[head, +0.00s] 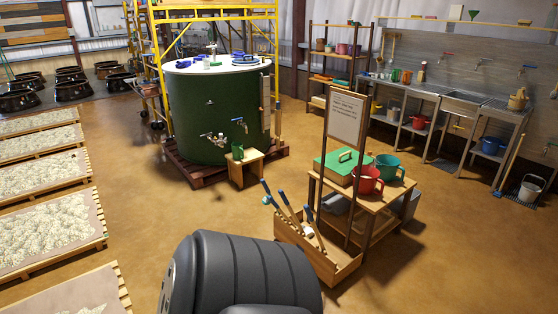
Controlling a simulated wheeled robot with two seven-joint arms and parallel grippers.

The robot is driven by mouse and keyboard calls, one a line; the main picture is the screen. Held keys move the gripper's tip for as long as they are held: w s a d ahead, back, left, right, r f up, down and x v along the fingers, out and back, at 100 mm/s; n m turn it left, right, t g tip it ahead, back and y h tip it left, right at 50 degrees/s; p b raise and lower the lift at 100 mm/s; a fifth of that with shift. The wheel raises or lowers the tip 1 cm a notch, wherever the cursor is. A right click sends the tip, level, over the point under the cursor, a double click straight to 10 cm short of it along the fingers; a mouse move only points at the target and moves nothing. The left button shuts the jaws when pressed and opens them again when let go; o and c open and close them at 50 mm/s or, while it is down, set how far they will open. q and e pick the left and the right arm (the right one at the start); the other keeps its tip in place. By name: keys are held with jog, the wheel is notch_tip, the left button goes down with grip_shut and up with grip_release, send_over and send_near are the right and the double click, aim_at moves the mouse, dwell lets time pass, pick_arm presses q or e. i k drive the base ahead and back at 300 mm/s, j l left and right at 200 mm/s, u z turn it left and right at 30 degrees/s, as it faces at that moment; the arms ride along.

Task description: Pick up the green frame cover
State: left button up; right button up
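The green frame cover (330,168) is a flat green rectangular lid with a pale handle on top. It lies on the wooden stand (377,201) right of centre, apparently on a shallow box. A sign board (347,117) on dark posts stands in front of it and hides part of it. A red pot (368,181) and a teal pot (388,167) stand just right of the cover. Neither of my grippers shows in the head view.
A wooden crate (325,262) with blue-handled tools stands against the stand's front. A large green tank (205,122) stands on a pallet behind, with a small wooden stool (244,168) before it. Drying trays (48,232) line the left. Open floor lies between trays and tank, and right of the stand.

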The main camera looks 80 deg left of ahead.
aim_at(339, 163)
jog(key=u, duration=2)
jog(key=i+j+u, duration=0.35)
jog(key=i+u, duration=0.35)
jog(key=i, duration=0.25)
jog(key=i+j+z, duration=0.1)
jog(key=i, duration=0.4)
jog(key=i+j+z, duration=0.1)
jog(key=i, duration=0.4)
jog(key=i+j+z, duration=0.1)
jog(key=i+j, duration=0.15)
jog(key=i, duration=0.2)
jog(key=i+j+z, duration=0.1)
jog(key=i+j, duration=0.15)
jog(key=i, duration=0.25)
